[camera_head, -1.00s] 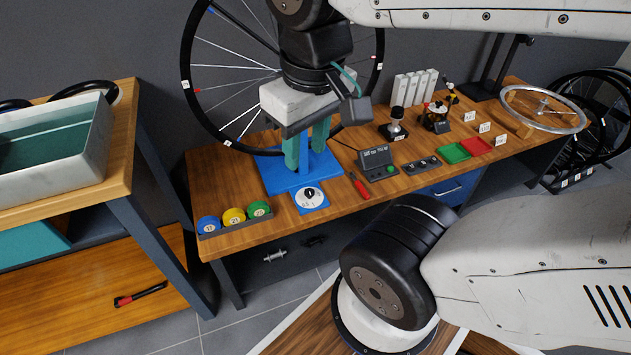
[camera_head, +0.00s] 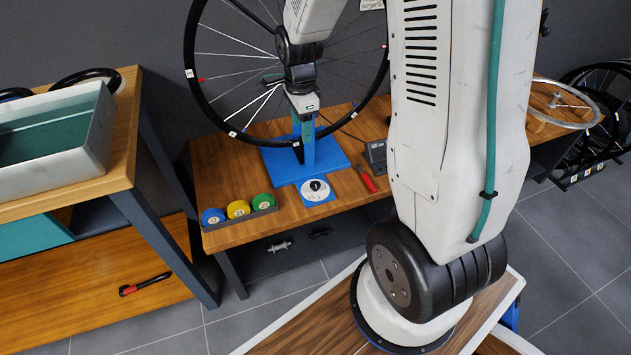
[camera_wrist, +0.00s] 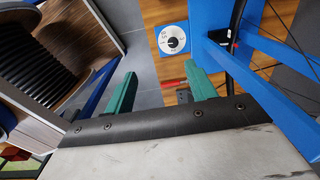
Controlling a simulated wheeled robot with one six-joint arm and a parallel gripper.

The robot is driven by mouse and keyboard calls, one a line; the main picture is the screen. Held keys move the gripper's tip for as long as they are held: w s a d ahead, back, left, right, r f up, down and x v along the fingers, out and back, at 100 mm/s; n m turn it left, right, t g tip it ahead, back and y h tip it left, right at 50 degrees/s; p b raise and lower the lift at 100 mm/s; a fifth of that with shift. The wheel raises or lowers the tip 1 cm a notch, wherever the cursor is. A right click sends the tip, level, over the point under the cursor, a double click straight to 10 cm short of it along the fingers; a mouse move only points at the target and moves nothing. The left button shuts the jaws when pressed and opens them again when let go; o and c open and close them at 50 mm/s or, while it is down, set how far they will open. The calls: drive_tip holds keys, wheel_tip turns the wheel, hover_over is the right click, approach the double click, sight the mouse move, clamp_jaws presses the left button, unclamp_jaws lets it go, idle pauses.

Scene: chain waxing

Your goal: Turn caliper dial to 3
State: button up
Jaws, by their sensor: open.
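The caliper dial is a white round face (camera_head: 314,191) on a blue plate in front of the truing stand's blue base (camera_head: 283,165). A black knob (camera_wrist: 173,42) sits at the dial's middle. Small marks ring the face, but I cannot read which one the knob points to. My gripper (camera_head: 298,136), with teal fingers, hangs above and behind the dial, close to the blue upright. In the wrist view, my gripper (camera_wrist: 160,72) is open and empty, and the dial lies beyond the fingertips, apart from them.
A large spoked wheel (camera_head: 190,72) stands behind my gripper, on the blue stand. A red-handled tool (camera_head: 366,180) lies right of the dial, near a dark box (camera_head: 375,154). My arm hides the bench's right part.

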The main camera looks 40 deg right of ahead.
drive_tip(key=w+d+f+m, duration=0.3)
drive_tip(key=f+m, duration=0.2)
drive_tip(key=f, duration=0.4)
drive_tip(key=m, duration=0.6)
approach(315, 184)
drive_tip(key=shift+w, duration=0.15)
wheel_tip(315, 184, down, 8)
drive_tip(key=shift+d+f, duration=0.1)
drive_tip(key=shift+f, duration=0.15)
drive_tip(key=c, duration=1)
